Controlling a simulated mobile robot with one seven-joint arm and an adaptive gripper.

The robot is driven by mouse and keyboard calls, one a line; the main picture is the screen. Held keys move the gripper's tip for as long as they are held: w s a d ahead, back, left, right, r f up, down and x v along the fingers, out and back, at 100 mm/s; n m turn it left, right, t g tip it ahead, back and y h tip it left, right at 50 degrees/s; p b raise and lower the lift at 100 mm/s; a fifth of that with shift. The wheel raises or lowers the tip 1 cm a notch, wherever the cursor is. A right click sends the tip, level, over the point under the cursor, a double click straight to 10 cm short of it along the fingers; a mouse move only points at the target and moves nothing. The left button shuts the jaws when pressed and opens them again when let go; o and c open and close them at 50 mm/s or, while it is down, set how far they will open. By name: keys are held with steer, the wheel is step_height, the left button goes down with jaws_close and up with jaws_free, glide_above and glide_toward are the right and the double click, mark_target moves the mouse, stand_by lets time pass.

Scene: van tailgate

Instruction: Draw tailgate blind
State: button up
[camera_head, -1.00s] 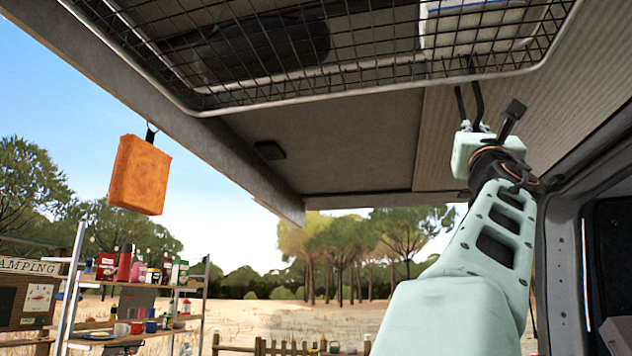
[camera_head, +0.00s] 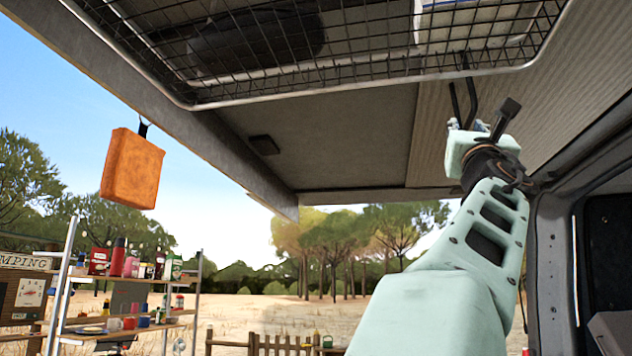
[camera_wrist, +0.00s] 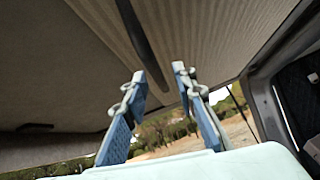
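A ribbed beige panel, which looks like the blind (camera_head: 432,140), lies along the right side of the roof lining. It also shows overhead in the wrist view (camera_wrist: 215,35). A dark bar or strap (camera_wrist: 138,40) runs across the ribbed surface, and its lower end shows between my fingertips. My gripper (camera_head: 460,72) is raised close under the roof at the ribbed panel. In the wrist view my gripper (camera_wrist: 159,72) has its two blue fingers apart with a gap between the tips. I cannot tell whether they touch the bar.
A wire overhead basket (camera_head: 360,85) hangs at the top, left of my gripper. An orange block (camera_head: 132,168) hangs from the roof edge. The van's door pillar (camera_head: 553,260) is close on the right. Shelves (camera_head: 125,320) with camping goods and a wooden fence (camera_head: 275,345) stand outside.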

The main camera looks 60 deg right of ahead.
steer(key=v, duration=0.7)
steer(key=shift+a+r, duration=0.1)
stand_by(0.6)
